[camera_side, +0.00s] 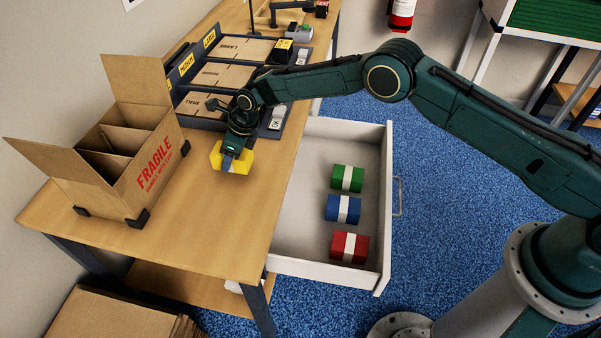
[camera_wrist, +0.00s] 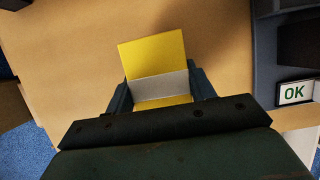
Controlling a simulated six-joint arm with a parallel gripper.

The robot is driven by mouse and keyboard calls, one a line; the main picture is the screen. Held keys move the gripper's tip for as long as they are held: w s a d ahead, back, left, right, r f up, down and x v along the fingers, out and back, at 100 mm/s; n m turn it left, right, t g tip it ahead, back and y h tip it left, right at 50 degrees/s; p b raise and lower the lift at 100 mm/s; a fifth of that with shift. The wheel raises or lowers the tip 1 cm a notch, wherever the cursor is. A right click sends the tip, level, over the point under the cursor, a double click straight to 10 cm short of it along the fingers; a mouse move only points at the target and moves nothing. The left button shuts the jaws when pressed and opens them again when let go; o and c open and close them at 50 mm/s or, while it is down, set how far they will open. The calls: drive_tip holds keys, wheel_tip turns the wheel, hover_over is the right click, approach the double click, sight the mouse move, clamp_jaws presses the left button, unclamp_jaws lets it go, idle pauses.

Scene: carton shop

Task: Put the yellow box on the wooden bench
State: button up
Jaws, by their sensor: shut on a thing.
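The yellow box (camera_side: 238,161) with a pale band is between the fingers of my gripper (camera_side: 231,162), over the wooden bench (camera_side: 230,215). My gripper is shut on it. In the wrist view the yellow box (camera_wrist: 153,55) sits between the two dark fingers (camera_wrist: 160,88), with the bench top (camera_wrist: 75,60) behind it. The box is low over the bench; I cannot tell whether its underside touches the wood.
An open carton (camera_side: 125,160) marked FRAGILE stands on the bench to the left. Dark trays of flat cartons (camera_side: 225,75) lie behind my gripper. An open drawer (camera_side: 300,215) at right holds green, blue and red boxes. The bench front is clear.

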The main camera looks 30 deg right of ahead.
drive_tip(key=shift+f, duration=1.05)
drive_tip(key=shift+f, duration=0.15)
drive_tip(key=o, duration=1.1)
drive_tip(key=shift+v, duration=6.15)
